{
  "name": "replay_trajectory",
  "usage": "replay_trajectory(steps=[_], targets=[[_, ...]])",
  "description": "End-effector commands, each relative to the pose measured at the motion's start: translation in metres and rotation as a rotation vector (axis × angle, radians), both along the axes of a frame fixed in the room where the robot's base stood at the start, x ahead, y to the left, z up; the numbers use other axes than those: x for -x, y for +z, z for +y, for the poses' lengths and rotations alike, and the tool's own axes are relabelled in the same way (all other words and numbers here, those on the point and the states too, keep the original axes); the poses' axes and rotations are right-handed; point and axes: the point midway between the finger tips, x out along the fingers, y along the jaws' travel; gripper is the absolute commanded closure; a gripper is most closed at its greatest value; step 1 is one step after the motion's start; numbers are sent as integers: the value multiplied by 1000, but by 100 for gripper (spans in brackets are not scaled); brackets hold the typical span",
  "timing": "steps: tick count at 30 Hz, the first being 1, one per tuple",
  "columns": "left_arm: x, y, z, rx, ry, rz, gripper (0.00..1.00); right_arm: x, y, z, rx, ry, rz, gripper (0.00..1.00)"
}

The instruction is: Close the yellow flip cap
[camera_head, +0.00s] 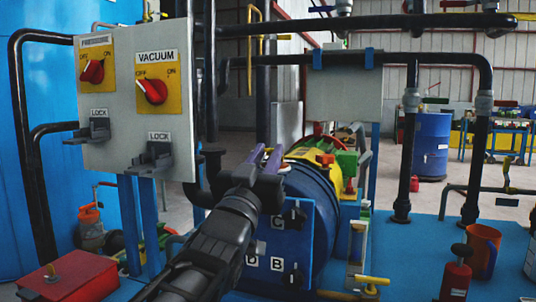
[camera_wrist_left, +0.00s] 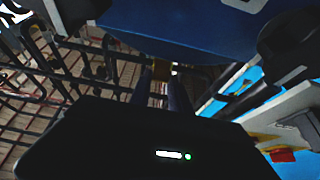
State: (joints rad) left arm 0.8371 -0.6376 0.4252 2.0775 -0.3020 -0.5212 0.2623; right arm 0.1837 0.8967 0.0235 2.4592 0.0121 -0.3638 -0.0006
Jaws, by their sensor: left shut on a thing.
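My left gripper (camera_head: 265,160) reaches in from the lower left, its purple fingertips at the upper front of the blue drum-shaped vessel (camera_head: 318,200). In the left wrist view its two dark fingers (camera_wrist_left: 163,88) are close together. A small dim yellow-brown piece (camera_wrist_left: 160,69) shows between their tips, against the blue vessel's edge. It looks like the yellow flip cap, and the fingers are shut on it. In the head view the gripper hides this piece, so I cannot tell the cap's angle. My right gripper is not in view.
A grey panel (camera_head: 122,120) with red VACUUM and second switches stands left of the gripper. A red valve handle (camera_head: 325,159) and green block (camera_head: 347,162) sit on the vessel. Black pipes (camera_head: 410,140) stand to the right. A red box (camera_head: 70,278) lies front left.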

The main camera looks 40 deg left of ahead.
Motion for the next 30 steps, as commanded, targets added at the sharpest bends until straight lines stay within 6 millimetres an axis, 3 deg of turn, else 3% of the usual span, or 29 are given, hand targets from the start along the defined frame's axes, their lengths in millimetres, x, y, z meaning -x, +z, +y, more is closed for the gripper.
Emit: replay_trajectory(steps=[10, 24, 25, 30], targets=[[-1, -12, 0, -50, -2, -150, 100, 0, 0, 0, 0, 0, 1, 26], [-1, -12, 0, -61, -2, -173, 100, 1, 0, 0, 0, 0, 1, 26], [-1, -12, 0, -61, -2, -173, 76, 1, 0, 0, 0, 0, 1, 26], [-1, -12, 0, -61, -2, -173, 62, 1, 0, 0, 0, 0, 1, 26]])
